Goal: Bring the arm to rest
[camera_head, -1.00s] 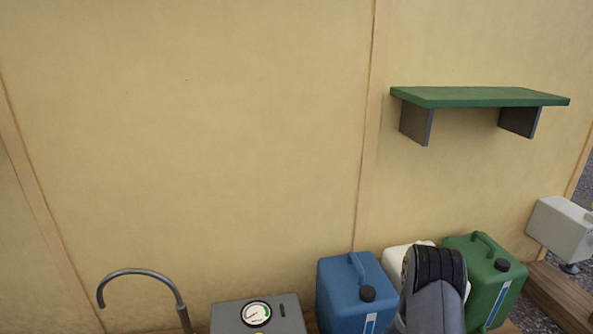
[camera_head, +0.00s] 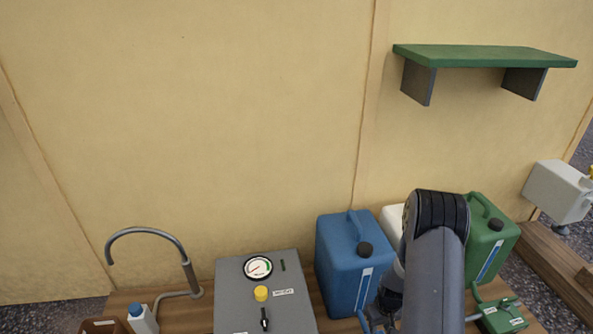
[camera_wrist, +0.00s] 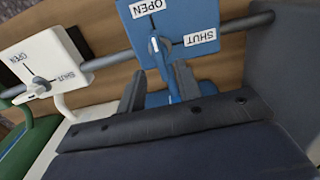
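My gripper (camera_wrist: 158,84) shows in the wrist view with its two dark fingers apart. A blue valve block (camera_wrist: 185,30) labelled OPEN and SHUT is just beyond the fingers. A thin blue part hangs from it and appears in the gap between them; I cannot tell whether they touch it. In the head view my arm rises at the lower right, in front of the canisters, and my gripper is mostly hidden behind it.
A blue canister (camera_head: 341,262), a green canister (camera_head: 488,240) and a partly hidden white one stand by the wall. A grey gauge box (camera_head: 240,290) and a curved tap (camera_head: 150,232) are left. A green shelf (camera_head: 485,56) hangs above. A white valve block (camera_wrist: 45,62) is left of the blue one.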

